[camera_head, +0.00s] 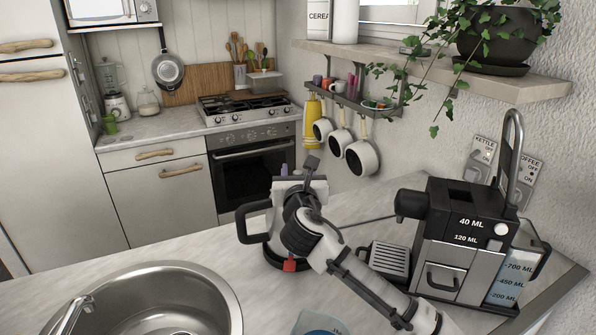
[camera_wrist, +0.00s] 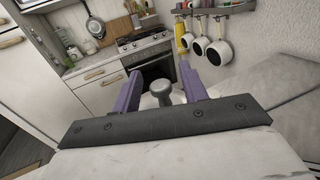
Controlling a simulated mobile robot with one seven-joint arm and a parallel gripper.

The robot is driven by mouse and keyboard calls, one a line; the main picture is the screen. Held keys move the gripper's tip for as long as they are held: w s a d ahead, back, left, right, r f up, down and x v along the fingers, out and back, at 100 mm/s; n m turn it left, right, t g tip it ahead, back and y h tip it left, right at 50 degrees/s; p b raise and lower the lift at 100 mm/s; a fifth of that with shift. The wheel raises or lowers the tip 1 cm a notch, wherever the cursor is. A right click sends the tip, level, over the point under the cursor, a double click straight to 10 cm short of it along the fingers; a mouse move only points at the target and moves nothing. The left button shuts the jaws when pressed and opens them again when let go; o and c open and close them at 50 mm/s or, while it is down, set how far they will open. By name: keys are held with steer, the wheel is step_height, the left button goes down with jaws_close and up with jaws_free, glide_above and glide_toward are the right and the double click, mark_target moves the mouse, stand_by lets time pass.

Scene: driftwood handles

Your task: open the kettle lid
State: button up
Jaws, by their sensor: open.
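The kettle stands on the counter in the head view, mostly hidden behind my arm. Its black handle (camera_head: 252,222) sticks out to the left and a red switch (camera_head: 289,265) shows low on its front. In the wrist view, the grey round knob (camera_wrist: 161,89) of the kettle lid shows between my two purple fingers, with a little of the white lid around it. My gripper (camera_wrist: 160,85) is open, with a finger on each side of the knob and visible gaps between. My gripper (camera_head: 297,172) also shows at the kettle's top in the head view.
A black coffee machine (camera_head: 459,240) with a water tank stands to the right of the kettle. A steel sink (camera_head: 160,295) is at the front left. The stove (camera_head: 247,107) is behind.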

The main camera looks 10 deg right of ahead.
jaws_close()
